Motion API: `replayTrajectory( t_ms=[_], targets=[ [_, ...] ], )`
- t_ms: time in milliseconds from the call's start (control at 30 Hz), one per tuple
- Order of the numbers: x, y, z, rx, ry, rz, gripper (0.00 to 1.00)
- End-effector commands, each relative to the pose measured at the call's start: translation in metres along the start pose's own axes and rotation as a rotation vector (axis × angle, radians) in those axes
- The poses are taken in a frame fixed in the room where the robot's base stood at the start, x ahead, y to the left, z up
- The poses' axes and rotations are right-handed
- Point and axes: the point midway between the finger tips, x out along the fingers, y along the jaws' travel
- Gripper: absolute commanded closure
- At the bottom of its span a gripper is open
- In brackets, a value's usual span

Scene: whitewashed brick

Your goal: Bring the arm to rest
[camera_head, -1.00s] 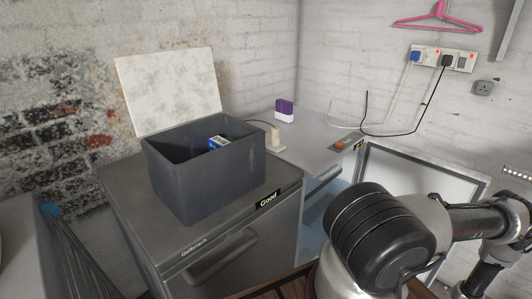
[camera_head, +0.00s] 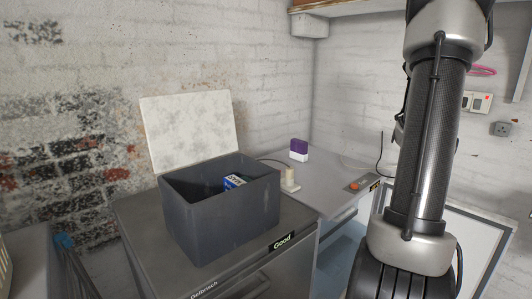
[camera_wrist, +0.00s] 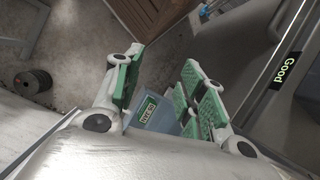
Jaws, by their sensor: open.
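My arm (camera_head: 428,150) stands nearly upright at the right of the head view, reaching past the top edge. Its end is out of that view. In the wrist view my gripper (camera_wrist: 160,78) shows its two fingers with green pads spread apart. Nothing is between them, and they point down towards the floor. A grey cabinet with a "Good" label lies to the right of the fingers and apart from them.
An open dark grey box (camera_head: 222,219) with a blue-and-white package (camera_head: 233,182) inside stands on the grey cabinet (camera_head: 140,220). A purple-and-white item (camera_head: 299,149) sits on the counter behind. A wooden shelf (camera_head: 345,7) is high at the back. A dark round weight (camera_wrist: 32,82) lies on the floor.

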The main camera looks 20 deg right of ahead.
Motion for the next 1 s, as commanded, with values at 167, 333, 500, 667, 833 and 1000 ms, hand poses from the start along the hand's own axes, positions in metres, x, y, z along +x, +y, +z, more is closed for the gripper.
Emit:
replayTrajectory(
  t_ms=[167,333,500,667,833,1000],
  targets=[
    [-0.041,-0.047,0.050,-0.215,0.172,0.110,0.59],
    [-0.064,-0.081,0.099,-0.451,0.336,0.168,0.59],
    [-0.079,-0.112,0.145,-0.685,0.502,0.160,0.59],
    [-0.099,-0.140,0.177,-0.868,0.636,0.104,0.59],
    [-0.101,-0.155,0.191,-0.962,0.660,0.085,0.59],
    [-0.101,-0.156,0.192,-0.969,0.657,0.086,0.59]
  ],
)
